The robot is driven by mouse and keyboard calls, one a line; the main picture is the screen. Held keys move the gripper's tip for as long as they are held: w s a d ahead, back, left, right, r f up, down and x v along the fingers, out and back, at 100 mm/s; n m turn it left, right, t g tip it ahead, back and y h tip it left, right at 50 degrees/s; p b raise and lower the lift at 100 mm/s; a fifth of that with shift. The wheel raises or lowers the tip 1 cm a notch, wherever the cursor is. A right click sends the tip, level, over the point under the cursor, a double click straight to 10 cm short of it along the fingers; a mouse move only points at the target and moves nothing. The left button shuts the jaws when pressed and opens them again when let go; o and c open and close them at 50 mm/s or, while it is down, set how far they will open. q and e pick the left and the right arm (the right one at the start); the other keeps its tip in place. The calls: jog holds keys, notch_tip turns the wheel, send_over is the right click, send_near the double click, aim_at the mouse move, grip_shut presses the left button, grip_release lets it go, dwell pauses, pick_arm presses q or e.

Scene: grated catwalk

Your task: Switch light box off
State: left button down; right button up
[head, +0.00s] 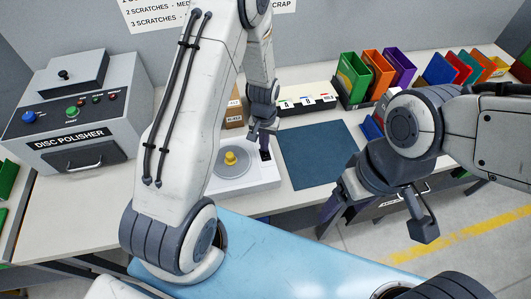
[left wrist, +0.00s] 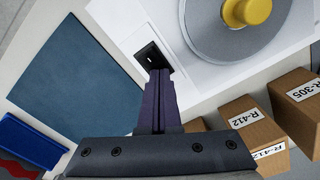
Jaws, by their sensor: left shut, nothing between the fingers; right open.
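The light box (head: 250,180) is a white box on the bench, with a grey round plate and a yellow knob (head: 230,158) on top. A black rocker switch (head: 266,155) sits in its top face near the right edge. The left wrist view also shows the switch (left wrist: 151,57) and the knob (left wrist: 246,10). My left gripper (head: 258,143) is shut and empty, with its fingertips right at the switch; they hide part of it, and I cannot tell whether they touch. My right gripper (head: 374,226) is open and empty, in front of the bench.
A dark blue mat (head: 318,153) lies right of the light box. Small cardboard boxes (left wrist: 255,130) stand behind it. A disc polisher (head: 85,125) stands at left, and several coloured bins (head: 378,72) stand at the back right. My left arm covers part of the bench.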

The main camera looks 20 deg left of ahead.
pick_arm(q)
notch_tip(320, 180, up, 7)
jog(key=p, duration=0.5)
dwell(0.3)
dwell(0.5)
